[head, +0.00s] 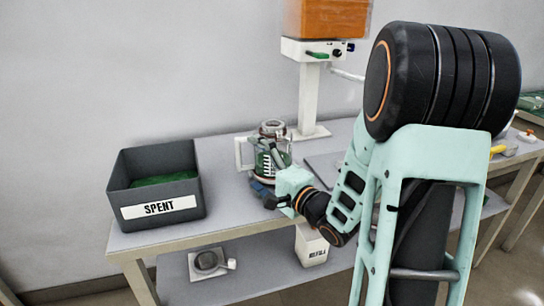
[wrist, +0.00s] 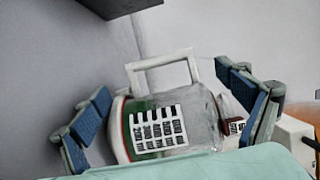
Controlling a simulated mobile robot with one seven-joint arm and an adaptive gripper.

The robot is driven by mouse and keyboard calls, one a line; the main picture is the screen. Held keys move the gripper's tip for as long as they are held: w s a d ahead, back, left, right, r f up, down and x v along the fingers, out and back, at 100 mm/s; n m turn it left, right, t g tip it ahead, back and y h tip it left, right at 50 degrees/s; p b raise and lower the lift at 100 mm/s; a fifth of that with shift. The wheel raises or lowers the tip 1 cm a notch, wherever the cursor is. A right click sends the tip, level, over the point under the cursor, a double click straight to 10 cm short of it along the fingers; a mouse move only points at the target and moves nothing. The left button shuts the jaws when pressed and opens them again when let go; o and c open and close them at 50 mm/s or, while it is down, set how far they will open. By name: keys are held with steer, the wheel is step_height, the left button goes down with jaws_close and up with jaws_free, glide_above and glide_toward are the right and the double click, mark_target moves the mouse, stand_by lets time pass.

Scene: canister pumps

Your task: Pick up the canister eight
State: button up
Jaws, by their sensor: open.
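A canister (head: 266,160) with a clear body, a green part and a white handle stands on the grey table. In the wrist view the same canister (wrist: 165,128) shows a white label with dark marks, a red rim line and its handle toward the top. I cannot read a number on it. My gripper (head: 268,173) is at the canister's near side. In the wrist view my gripper (wrist: 163,85) is open, with one blue-padded finger on each side of the canister. I cannot tell whether either finger touches it. The canister's lower part is partly hidden by my gripper.
A dark bin (head: 158,207) labelled SPENT, with something green inside, stands to the left on the table. A pump stand (head: 312,95) with an orange tank rises behind the canister. A white box (head: 311,245) and a small device (head: 208,263) are on the lower shelf.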

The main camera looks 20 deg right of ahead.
mark_target(242, 167)
steer(key=b+x, duration=0.1)
steer(key=x, duration=0.5)
steer(key=shift+w, duration=0.1)
steer(key=shift+r, duration=0.15)
steer(key=c, duration=1.4)
